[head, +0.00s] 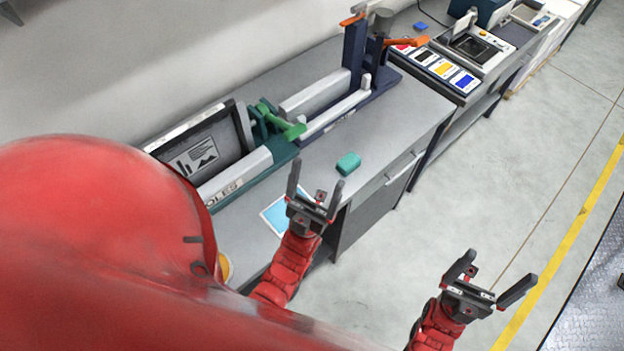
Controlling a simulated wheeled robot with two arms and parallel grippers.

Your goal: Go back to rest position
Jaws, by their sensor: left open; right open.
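My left gripper (314,192) is open and empty, its two fingers pointing up in the picture. It appears in front of the grey bench (398,128), near the bench's front edge. My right gripper (497,278) is open and empty, seen against the floor to the right of the bench. Both red arms come in from the bottom of the picture. A large red part of my own body covers the lower left and hides part of the bench.
A teal block (348,163) and a blue-and-white sheet (275,215) lie on the bench near my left gripper. Behind stand a green clamp (285,122), a framed screen (203,150) and a dark blue post (354,50). Colour ink pads (442,68) sit further back.

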